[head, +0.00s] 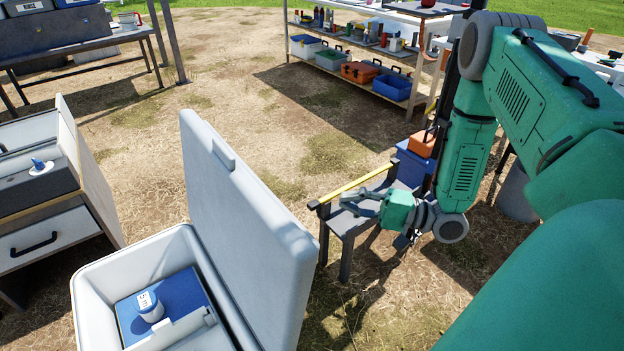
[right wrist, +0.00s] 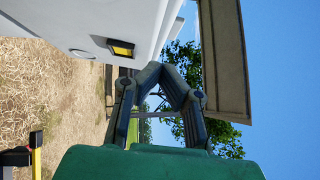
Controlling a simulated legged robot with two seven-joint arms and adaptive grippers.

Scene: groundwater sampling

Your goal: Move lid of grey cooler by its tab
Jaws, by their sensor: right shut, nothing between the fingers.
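The grey cooler (head: 92,300) stands open at the lower left of the head view. Its lid (head: 245,245) is raised and stands nearly upright along the cooler's right side. The lid's tab (head: 222,153) is a small block on its upper edge. My right gripper (head: 362,203) is shut and empty, to the right of the lid and apart from it. My left gripper is out of view.
Inside the cooler are a blue block (head: 185,293) and a white bottle (head: 149,306). A dark stand (head: 347,262) with a yellow bar (head: 357,182) is close to my right gripper. A drawer cabinet (head: 55,240) is at the left. Open ground lies behind the lid.

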